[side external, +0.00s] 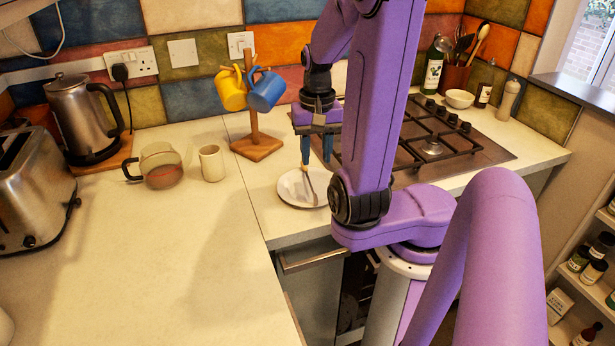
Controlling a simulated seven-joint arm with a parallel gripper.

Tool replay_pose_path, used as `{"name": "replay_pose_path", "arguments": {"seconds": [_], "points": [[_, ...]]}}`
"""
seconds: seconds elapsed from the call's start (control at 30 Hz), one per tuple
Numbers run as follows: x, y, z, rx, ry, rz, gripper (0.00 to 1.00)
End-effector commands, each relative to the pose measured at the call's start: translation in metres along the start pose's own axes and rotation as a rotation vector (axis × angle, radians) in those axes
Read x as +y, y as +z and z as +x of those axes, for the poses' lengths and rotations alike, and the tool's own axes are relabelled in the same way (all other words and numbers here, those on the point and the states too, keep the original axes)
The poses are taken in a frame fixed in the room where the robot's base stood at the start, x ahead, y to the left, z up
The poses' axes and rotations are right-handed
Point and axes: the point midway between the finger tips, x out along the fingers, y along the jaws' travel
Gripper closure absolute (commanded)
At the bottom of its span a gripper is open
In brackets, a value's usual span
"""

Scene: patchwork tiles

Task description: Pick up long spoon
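A thin, long utensil that looks like a spoon (311,187) lies on or leans over a white plate (290,190) on the counter. Its upper end rises towards my gripper (317,161). My gripper points down above the plate, with its two blue fingers apart. The left finger's tip is close to the utensil's upper end; I cannot tell whether they touch. My purple arm hides the plate's right side. A wooden spoon (481,36) stands with dark utensils in a brown pot (455,78) at the back right.
A mug tree (254,125) with yellow and blue mugs stands behind and left of the plate. A cream cup (212,163), glass jug (161,168), kettle (82,120) and toaster (32,190) are further left. A gas hob (432,148) lies right.

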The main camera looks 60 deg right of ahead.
Motion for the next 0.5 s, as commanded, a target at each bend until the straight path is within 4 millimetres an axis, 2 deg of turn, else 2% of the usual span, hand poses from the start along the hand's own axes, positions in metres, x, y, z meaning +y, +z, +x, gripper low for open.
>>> {"name": "replay_pose_path", "arguments": {"seconds": [0.2,0.5], "points": [[0.000,0.002,0.036,-0.006,0.000,-0.001,0.63],[0.000,0.000,0.055,-0.001,0.000,0.000,0.63]]}}
